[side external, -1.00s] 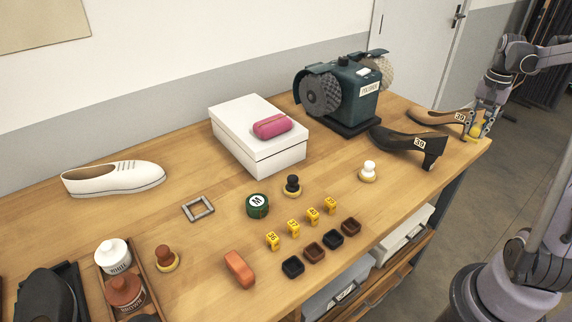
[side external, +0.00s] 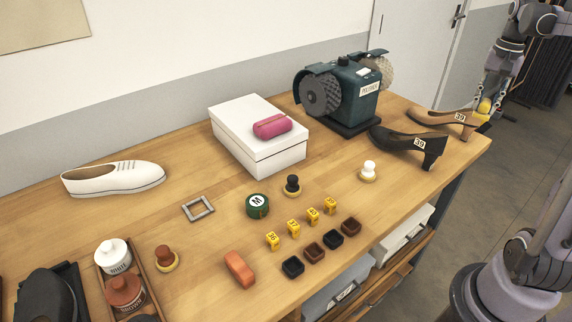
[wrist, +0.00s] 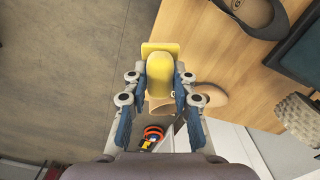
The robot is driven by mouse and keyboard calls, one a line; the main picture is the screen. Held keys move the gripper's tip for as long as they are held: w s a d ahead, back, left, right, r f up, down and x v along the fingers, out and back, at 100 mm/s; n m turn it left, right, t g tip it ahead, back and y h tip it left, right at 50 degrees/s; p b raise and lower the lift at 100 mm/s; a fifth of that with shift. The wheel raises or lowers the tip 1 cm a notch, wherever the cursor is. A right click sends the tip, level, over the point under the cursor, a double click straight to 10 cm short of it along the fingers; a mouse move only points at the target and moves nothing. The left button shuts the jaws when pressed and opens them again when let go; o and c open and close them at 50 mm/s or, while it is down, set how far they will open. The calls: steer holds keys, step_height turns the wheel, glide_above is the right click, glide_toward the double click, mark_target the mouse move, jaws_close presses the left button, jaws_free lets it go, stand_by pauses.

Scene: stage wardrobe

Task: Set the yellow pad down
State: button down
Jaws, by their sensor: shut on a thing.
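The yellow pad (wrist: 161,49) is a flat yellow plate with a rounded yellow grip. My gripper (wrist: 162,88) is shut on the rounded part, with one finger on each side in the wrist view. In the side view, the yellow pad (side external: 485,106) and my gripper (side external: 488,98) are at the table's far right corner, by the tan heeled shoe (side external: 443,117). The pad appears raised above the table. Whether it touches the shoe is hard to tell.
A black heeled shoe (side external: 405,143) stands in front of the tan one. The green polisher (side external: 358,95) is to the left. A white box (side external: 235,125) carries a pink case (side external: 271,126). Free wood shows between the white stamp (side external: 368,170) and the black shoe.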

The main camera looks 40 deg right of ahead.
steer(key=w+a+n, duration=0.5)
steer(key=w+a, duration=0.9)
steer(key=w, duration=0.1)
steer(key=w+a+n, duration=0.4)
steer(key=w+a, duration=0.1)
steer(key=a, duration=0.9)
steer(key=w+a+n, duration=0.3)
steer(key=w+a, duration=0.1)
steer(key=a, duration=1.1)
steer(key=s+a+n, duration=0.3)
steer(key=s+a, duration=0.1)
steer(key=a, duration=1)
steer(key=s+a+n, duration=0.4)
steer(key=a, duration=0.9)
steer(key=s+a+f, duration=0.1)
steer(key=a+f, duration=0.2)
steer(key=f, duration=0.1)
steer(key=s+a+f, duration=0.1)
steer(key=a+f, duration=0.3)
steer(key=s+a+f, duration=0.1)
steer(key=a+f, duration=0.3)
steer(key=shift+s+f, duration=0.15)
steer(key=shift+f, duration=1.9)
